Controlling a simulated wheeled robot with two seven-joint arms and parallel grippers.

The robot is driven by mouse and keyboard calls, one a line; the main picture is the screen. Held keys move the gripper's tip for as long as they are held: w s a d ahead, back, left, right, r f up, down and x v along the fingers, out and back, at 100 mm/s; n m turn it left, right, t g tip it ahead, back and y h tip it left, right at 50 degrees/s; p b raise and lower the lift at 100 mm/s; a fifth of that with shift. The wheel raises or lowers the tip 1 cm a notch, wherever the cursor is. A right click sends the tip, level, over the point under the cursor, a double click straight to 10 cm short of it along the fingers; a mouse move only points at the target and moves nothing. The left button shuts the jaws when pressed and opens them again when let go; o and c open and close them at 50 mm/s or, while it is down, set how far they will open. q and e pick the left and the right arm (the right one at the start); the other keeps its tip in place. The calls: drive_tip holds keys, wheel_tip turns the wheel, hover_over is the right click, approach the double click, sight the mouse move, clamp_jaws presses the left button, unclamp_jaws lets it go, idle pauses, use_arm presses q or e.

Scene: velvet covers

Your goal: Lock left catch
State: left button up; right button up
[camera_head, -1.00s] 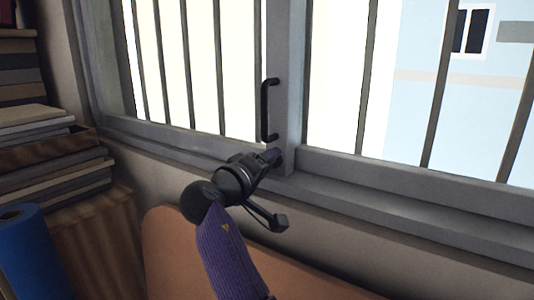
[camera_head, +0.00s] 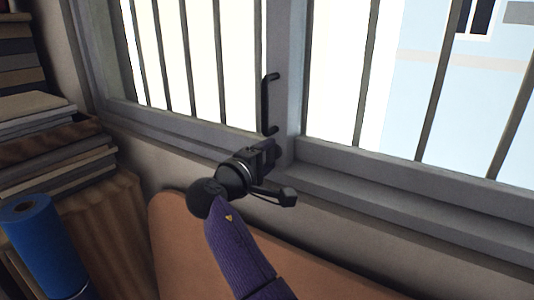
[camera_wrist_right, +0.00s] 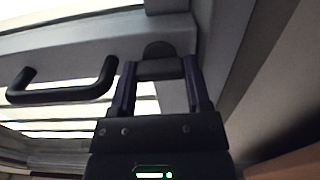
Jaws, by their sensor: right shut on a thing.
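The left catch is a small dark piece with a rounded top (camera_wrist_right: 158,49) and a short crossbar (camera_wrist_right: 158,69), seen in the right wrist view on the grey window frame. My right gripper (camera_wrist_right: 160,82) has its two purple fingers on either side of the crossbar and is shut on it. In the head view the same gripper (camera_head: 271,149) is at the foot of the window's upright, just below the black pull handle (camera_head: 266,104), and hides the catch there. The handle also shows in the right wrist view (camera_wrist_right: 60,96), left of the fingers and apart from them. My left gripper is out of view.
The window sill (camera_head: 365,205) runs along below the panes, with bars behind the glass. A brown rounded panel (camera_head: 185,245) stands below my right arm. Stacked books and boards (camera_head: 45,150) and a blue roll (camera_head: 45,245) are at the left.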

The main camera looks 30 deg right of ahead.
idle(0.3)
drive_tip(key=o, duration=1.3)
